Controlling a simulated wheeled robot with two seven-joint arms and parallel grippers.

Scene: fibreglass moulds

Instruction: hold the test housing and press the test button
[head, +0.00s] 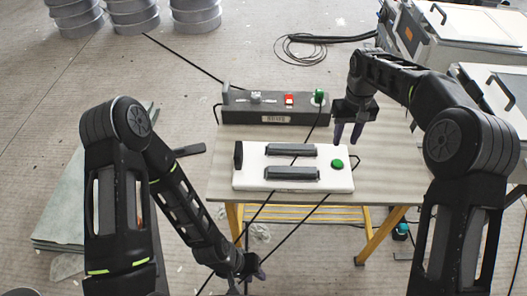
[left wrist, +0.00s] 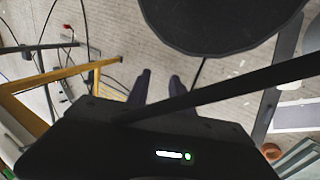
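A white housing (head: 250,176) with two dark bars lies on the table. It has a green button (head: 337,164) on its right part. I take it for the test housing, with that button as the test button. My right gripper (head: 347,136) is open and empty, above the table just behind the housing's right end and apart from the button. My left gripper (head: 258,272) is low, in front of the table edge and away from the housing. In the left wrist view, its two fingers (left wrist: 160,78) stand apart with nothing between them.
The table (head: 384,165) has yellow legs. A dark grey box (head: 240,116) with a red switch (head: 289,99) and a green knob (head: 320,97) stands behind the housing. Black cables cross the housing and hang past the front edge. Grey cabinets (head: 440,50) stand at back right.

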